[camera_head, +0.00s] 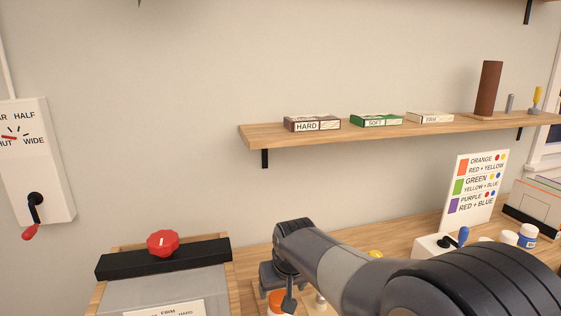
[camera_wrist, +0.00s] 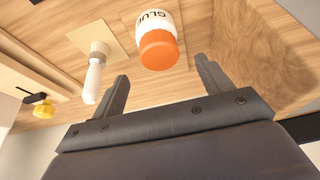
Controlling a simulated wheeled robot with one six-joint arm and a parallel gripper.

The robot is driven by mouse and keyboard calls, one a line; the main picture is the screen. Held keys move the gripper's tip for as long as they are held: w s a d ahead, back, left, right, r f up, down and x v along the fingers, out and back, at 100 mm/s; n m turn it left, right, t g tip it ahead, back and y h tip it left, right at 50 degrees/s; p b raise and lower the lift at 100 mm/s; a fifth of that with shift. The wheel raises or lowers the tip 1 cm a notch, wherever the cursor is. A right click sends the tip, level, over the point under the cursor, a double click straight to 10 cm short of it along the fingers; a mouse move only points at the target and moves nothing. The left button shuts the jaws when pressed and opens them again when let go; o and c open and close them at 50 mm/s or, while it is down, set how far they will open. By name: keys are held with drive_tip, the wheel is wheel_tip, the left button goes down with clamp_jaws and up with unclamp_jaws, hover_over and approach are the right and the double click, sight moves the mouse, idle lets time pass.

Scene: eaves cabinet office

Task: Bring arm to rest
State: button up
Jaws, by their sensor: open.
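My arm reaches across the lower right of the head view, over the wooden worktop. My gripper (camera_wrist: 163,90) shows in the wrist view with its two dark fingers spread apart and nothing between them. In the head view its end points down, and one finger (camera_head: 288,304) shows. A white-handled tool (camera_wrist: 94,78) is beside the left finger in the wrist view.
A wooden shelf (camera_head: 390,132) above holds several boxes and a brown cylinder (camera_head: 489,88). A grey box with a red knob (camera_head: 163,243) is at lower left. A wall crank (camera_head: 35,207) is at far left. A colour chart (camera_head: 474,190) and small jars stand at right.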

sight(280, 297)
drive_tip(key=x, duration=0.4)
wheel_tip(280, 297, up, 2)
drive_tip(key=shift+w+r+p, duration=0.1)
drive_tip(key=shift+w+p, duration=0.05)
drive_tip(key=shift+p, duration=0.75)
drive_tip(key=shift+r, duration=0.3)
wheel_tip(280, 297, up, 5)
drive_tip(key=p, duration=0.4)
drive_tip(key=shift+w+a+f+b, duration=0.1)
drive_tip(key=shift+f+b, duration=0.05)
drive_tip(key=shift+b, duration=0.3)
drive_tip(key=w+a+f+b, duration=0.2)
drive_tip(key=w+b, duration=0.6)
drive_tip(key=w, duration=0.1)
drive_tip(key=shift+w+a+f+b, duration=0.3)
drive_tip(key=shift+w+a, duration=0.1)
